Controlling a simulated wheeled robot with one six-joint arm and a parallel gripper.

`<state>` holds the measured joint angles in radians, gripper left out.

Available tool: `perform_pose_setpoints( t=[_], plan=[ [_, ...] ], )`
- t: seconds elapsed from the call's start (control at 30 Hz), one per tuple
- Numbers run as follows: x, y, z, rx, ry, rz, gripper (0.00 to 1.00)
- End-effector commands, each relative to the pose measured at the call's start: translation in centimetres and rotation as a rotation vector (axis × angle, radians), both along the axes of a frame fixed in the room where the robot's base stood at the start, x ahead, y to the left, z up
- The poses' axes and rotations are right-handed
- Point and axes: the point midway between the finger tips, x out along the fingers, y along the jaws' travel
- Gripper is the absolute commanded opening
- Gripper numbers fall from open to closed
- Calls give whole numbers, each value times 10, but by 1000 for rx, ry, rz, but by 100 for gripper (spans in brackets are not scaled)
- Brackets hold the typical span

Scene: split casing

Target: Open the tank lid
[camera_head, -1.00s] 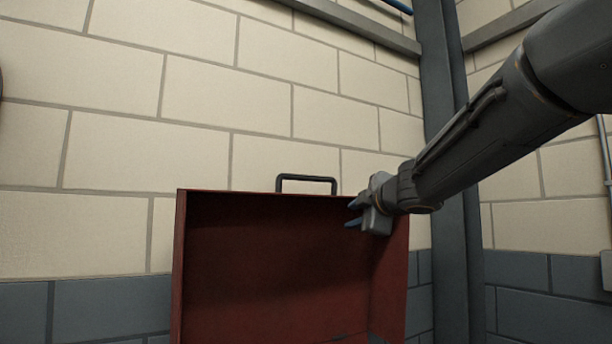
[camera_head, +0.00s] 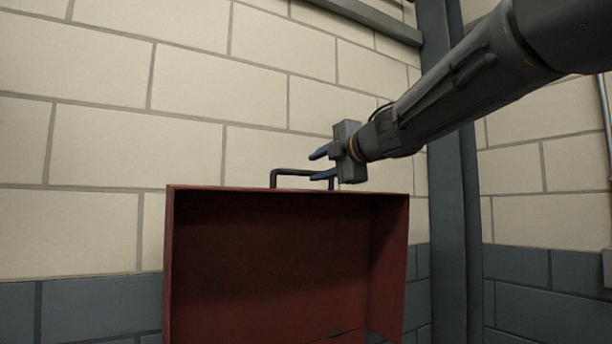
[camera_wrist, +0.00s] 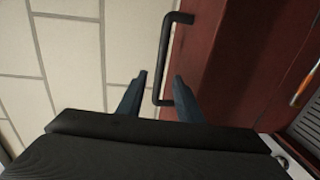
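The red lid (camera_head: 270,265) stands raised, upright, with its hollow inner side facing the head camera. Its black bar handle (camera_head: 292,172) sticks up from the top edge. My gripper (camera_head: 318,165) is open at the right end of the handle. In the wrist view, my gripper (camera_wrist: 158,92) has its blue fingers apart, with the lower end of the handle (camera_wrist: 166,60) between their tips. The red lid (camera_wrist: 215,65) lies to the right of the handle there. I cannot tell whether a finger touches the bar. The tank's body is not clearly shown.
A cream block wall (camera_head: 100,140) with a blue-grey lower band stands behind the lid. A dark steel column (camera_head: 452,220) rises at the right. In the wrist view an orange-tipped rod (camera_wrist: 304,86) and a grey ribbed part (camera_wrist: 308,125) lie at the right edge.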

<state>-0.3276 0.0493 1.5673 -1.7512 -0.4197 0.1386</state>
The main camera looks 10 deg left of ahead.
Motion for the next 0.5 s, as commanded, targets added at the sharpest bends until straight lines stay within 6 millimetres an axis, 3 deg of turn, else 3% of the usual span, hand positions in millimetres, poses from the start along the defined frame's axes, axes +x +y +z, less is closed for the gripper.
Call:
perform_pose_setpoints(
  t=[0.17, 0.5],
  plan=[
    [5, 5, -2, -1, 2, 1, 33],
    [40, 37, -7, -1, 3, 1, 33]
  ],
)
